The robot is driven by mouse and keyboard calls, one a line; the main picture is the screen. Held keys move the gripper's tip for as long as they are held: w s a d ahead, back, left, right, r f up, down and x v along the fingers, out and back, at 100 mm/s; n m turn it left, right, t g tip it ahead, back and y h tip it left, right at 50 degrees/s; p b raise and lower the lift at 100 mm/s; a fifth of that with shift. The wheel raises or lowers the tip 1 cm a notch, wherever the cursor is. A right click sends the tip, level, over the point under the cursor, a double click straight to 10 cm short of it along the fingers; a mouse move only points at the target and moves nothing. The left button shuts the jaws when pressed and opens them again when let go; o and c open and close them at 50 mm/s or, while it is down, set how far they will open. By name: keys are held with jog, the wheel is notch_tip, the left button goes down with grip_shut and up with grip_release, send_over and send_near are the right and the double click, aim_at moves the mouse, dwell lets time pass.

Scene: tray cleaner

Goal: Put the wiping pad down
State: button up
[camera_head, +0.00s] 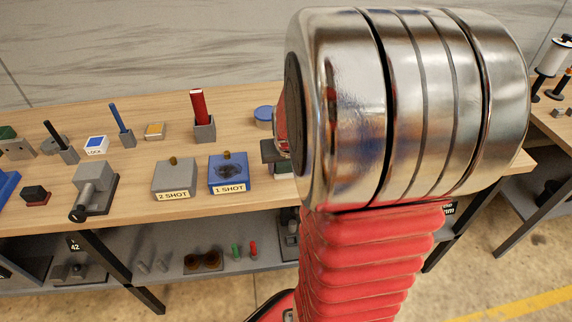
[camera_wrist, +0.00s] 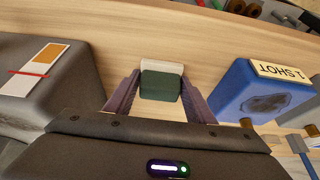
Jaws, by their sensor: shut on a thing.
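The wiping pad (camera_wrist: 160,85) looks like a small dark green block with a white layer along its far side. In the wrist view my gripper (camera_wrist: 160,96) has one finger on each side of it and is shut on it. The wooden bench top shows around the pad; I cannot tell whether the pad touches it. In the head view my arm hides the gripper, and a dark green and grey block shows partly at the arm's left edge.
The blue "1 SHOT" block (camera_head: 228,174) stands close beside the pad, right of it in the wrist view (camera_wrist: 262,92). A grey block with a card (camera_wrist: 42,88) stands to the left there. The grey "2 SHOT" block (camera_head: 174,178) is farther along the bench (camera_head: 130,212).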

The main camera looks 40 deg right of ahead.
jog(key=shift+s+a+f, duration=0.1)
jog(key=shift+s+f, duration=0.05)
jog(key=shift+f, duration=0.2)
jog(key=o, duration=1.3)
jog(key=shift+s+f, duration=0.1)
jog(key=shift+r, duration=0.4)
jog(key=v, duration=1.2)
jog(key=shift+w+r, duration=0.15)
jog(key=shift+w, duration=0.2)
jog(key=s+a+r+n+y, duration=0.1)
jog(key=s+a+r+n, duration=0.1)
jog(key=a, duration=1)
jog(key=s+a+r+n+t+y, duration=0.1)
jog(key=s+a+n, duration=0.2)
jog(key=a, duration=0.9)
jog(key=shift+s+r+n+y, duration=0.35)
jog(key=shift+s+n+y, duration=0.05)
jog(key=shift+n, duration=0.5)
